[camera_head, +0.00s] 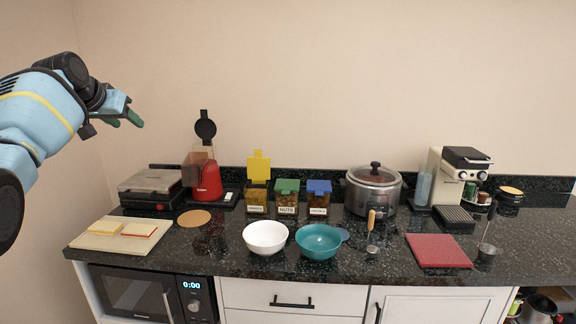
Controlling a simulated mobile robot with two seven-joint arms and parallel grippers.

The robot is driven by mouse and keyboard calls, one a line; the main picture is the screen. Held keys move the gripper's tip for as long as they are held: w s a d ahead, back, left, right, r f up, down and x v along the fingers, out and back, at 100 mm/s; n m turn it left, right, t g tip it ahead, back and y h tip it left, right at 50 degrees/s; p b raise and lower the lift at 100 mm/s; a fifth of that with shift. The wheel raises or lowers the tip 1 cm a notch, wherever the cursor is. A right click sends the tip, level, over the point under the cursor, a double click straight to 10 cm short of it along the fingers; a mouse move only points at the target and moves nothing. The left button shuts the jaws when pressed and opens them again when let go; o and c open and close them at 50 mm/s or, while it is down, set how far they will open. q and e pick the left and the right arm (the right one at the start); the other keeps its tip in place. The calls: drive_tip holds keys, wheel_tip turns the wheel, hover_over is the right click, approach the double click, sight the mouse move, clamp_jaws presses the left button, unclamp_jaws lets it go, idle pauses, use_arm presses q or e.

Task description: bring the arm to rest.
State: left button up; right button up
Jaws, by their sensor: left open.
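My left arm comes in from the left, light blue with a yellow stripe. Its left gripper (134,118) is held high in front of the wall, above and behind the left part of the counter. Its green-tipped fingers point right, are apart, and nothing shows between them. My right gripper is not in view.
The black counter (360,262) holds a cutting board (88,238), a grill (150,187), a red grinder (207,183), a white bowl (265,238), a teal bowl (318,242), a pot (373,190), a red board (437,250) and a coffee machine (447,178). Air around the gripper is clear.

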use_arm(q)
drive_tip(key=d+f+m+y, duration=0.1)
drive_tip(key=d+f, duration=0.2)
drive_tip(key=f, duration=1.2)
drive_tip(key=d+f, duration=0.2)
drive_tip(key=f, duration=1.3)
drive_tip(key=s+d+f+g, duration=0.1)
drive_tip(key=s+d+f, duration=0.25)
drive_tip(key=f, duration=0.65)
drive_tip(key=s+d+f, duration=0.2)
drive_tip(key=s+f, duration=0.3)
drive_tip(key=f, duration=0.4)
drive_tip(key=s+d+f+m+h, duration=0.1)
drive_tip(key=s+d+f, duration=0.2)
drive_tip(key=s+f, duration=0.55)
drive_tip(key=s+d+f, duration=0.2)
drive_tip(key=s+f, duration=0.4)
drive_tip(key=s, duration=0.5)
drive_tip(key=s+d, duration=0.2)
drive_tip(key=s, duration=1.1)
drive_tip(key=s+d+n+h, duration=0.1)
drive_tip(key=s, duration=1.2)
drive_tip(key=shift+d+r, duration=0.2)
drive_tip(key=shift+d, duration=0.15)
